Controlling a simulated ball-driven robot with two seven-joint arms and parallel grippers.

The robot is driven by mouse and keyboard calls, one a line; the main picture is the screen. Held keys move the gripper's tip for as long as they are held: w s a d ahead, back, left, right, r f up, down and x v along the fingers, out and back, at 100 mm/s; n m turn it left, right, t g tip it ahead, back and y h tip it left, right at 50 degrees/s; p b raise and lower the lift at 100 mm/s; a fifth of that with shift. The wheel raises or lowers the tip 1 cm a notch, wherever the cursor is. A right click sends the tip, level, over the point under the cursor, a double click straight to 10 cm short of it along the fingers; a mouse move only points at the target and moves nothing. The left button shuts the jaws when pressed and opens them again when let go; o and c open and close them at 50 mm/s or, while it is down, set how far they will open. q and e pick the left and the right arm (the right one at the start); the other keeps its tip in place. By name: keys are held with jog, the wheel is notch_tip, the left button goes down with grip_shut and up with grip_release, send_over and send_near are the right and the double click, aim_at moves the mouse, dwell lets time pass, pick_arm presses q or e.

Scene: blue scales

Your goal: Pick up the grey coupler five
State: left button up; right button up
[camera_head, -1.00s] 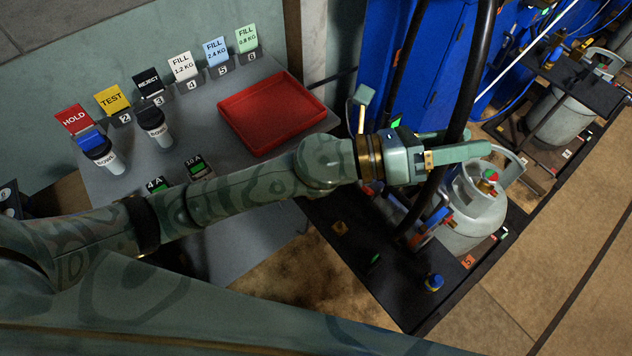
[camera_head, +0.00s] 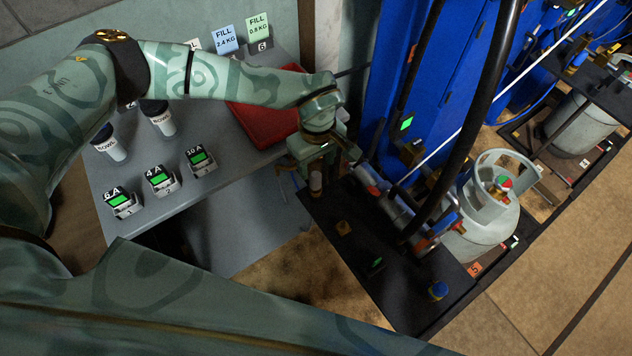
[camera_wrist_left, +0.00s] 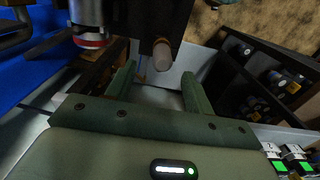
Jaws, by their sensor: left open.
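A small pale grey cylinder (camera_head: 316,182) stands at the left corner of the dark scale platform (camera_head: 345,262); it may be the grey coupler five, but no number on it is readable. In the left wrist view this cylinder (camera_wrist_left: 162,55) lies ahead, roughly between the fingertips and apart from them. My left gripper (camera_head: 312,168) is just above it, pointing down, open and empty; its two fingers also show in the left wrist view (camera_wrist_left: 158,74). My right gripper is out of view.
A blue cabinet (camera_head: 385,100) rises behind. The grey table (camera_head: 235,195) at left carries a red tray (camera_head: 262,125), several small meters and two jars.

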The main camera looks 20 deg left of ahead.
aim_at(315, 175)
pick_arm(q)
notch_tip(315, 175, down, 8)
jog(key=shift+s+a+r+b, duration=0.15)
jog(key=shift+r+b, duration=0.05)
jog(key=shift+b, duration=0.7)
jog(key=shift+r, duration=0.1)
jog(key=shift+c, duration=0.3)
jog(key=c, duration=1)
